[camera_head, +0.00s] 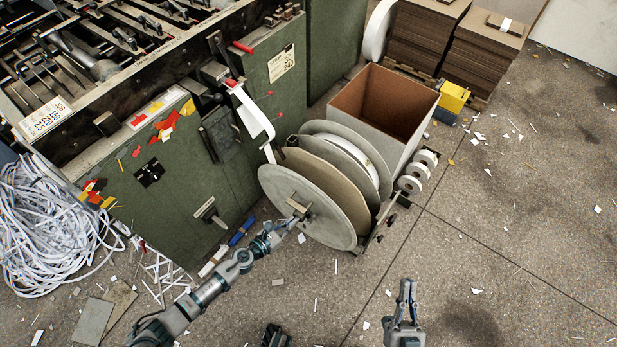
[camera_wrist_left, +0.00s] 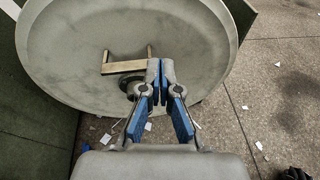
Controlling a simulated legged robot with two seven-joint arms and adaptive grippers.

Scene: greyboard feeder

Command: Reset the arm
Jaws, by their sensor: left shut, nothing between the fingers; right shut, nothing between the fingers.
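My left gripper (camera_head: 294,219) reaches up from the lower left in the head view, its tip in front of the grey disc of the large reel (camera_head: 290,200). In the left wrist view its blue-padded fingers (camera_wrist_left: 160,72) are shut together with nothing between them. The disc (camera_wrist_left: 70,60) fills much of that view, with a wooden bar (camera_wrist_left: 128,67) and a dark hub (camera_wrist_left: 128,85) just behind the fingers. I cannot tell if they touch it. My right gripper (camera_head: 407,290) is shut and empty, pointing up over bare floor at the bottom right of centre.
A green machine (camera_head: 175,200) stands left of the reel. An open grey bin (camera_head: 399,136) is behind the reel, with small white rolls (camera_head: 410,183) beside it. Tangled white strips (camera_head: 50,225) lie at the left. The floor at the right (camera_head: 520,230) is mostly clear, with paper scraps.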

